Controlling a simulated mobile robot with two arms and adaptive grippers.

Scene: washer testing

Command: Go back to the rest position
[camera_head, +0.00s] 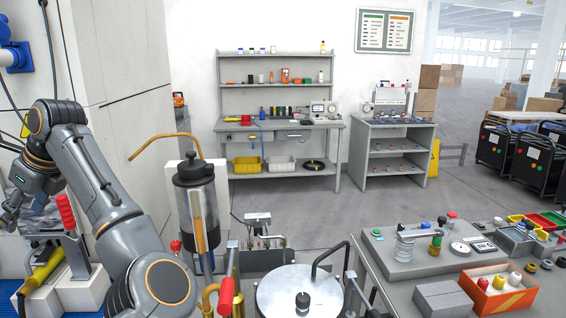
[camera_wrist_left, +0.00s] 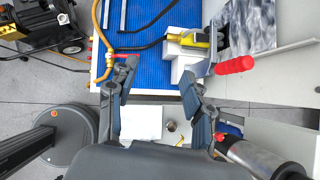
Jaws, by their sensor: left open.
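My left arm comes in from the left in the head view and bends back, with my left gripper (camera_head: 14,208) at the far left edge. In the left wrist view my left gripper (camera_wrist_left: 158,85) is open, with nothing between its two dark fingers. It hangs above a blue mat (camera_wrist_left: 150,45) and a white block. A clamp with a red handle (camera_head: 66,212) stands to the right of the gripper in the head view. The red handle also shows in the left wrist view (camera_wrist_left: 235,65). My right gripper is not in view.
A glass cylinder with a dark lid (camera_head: 195,205) and a round metal plate (camera_head: 298,292) stand at the front middle. A grey table (camera_head: 408,292) with small parts and an orange box (camera_head: 498,298) is at right. Shelves (camera_head: 280,70) stand at the back wall; floor before them is clear.

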